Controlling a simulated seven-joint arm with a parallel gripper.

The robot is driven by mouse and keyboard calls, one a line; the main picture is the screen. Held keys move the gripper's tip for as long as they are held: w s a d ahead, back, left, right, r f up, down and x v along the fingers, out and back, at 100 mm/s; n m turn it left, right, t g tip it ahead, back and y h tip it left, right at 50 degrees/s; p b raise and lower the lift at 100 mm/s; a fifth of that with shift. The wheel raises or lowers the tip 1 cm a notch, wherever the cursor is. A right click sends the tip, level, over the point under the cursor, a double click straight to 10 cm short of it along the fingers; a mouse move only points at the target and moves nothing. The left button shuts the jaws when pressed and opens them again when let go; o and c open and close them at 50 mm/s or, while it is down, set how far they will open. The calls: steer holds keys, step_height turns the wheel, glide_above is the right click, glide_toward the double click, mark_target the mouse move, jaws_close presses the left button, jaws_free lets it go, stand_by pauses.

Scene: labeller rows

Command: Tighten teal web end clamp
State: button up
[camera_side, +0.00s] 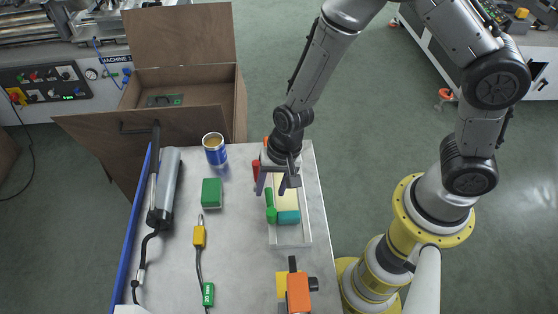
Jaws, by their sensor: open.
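A teal block (288,217) sits at the near end of a narrow white tray (292,240) on the table. It may be the teal web end clamp, but no screw or handle on it can be made out. A green upright piece (270,206) stands at its left. A cream block (287,189) lies behind the teal block in the tray.
A red piece (256,171) is beside my gripper. A blue can (214,155), green block (211,193) and yellow connector (199,236) stand or lie left. An orange device (298,291) is at the front. A brown open box (190,88) stands behind. Table between is clear.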

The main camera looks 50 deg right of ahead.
step_height(320, 180, up, 12)
steer(key=s+d, duration=0.1)
steer(key=shift+s+d, duration=0.35)
steer(key=shift+d, duration=0.05)
steer(key=shift+r, duration=0.1)
steer(key=s+d+r+t, duration=0.1)
steer(key=d+r+t, duration=0.1)
steer(key=d+r, duration=0.35)
steer(key=s+d+r+t, duration=0.1)
steer(key=d+r+t, duration=0.15)
steer(key=r, duration=0.55)
steer(key=s+d+n+h, duration=0.1)
steer(key=s+d+n, duration=0.5)
steer(key=s, duration=0.5)
steer(key=shift+s+d+r+n+h, duration=0.15)
steer(key=shift+s+r+n+h, duration=0.25)
steer(key=shift+n, duration=0.7)
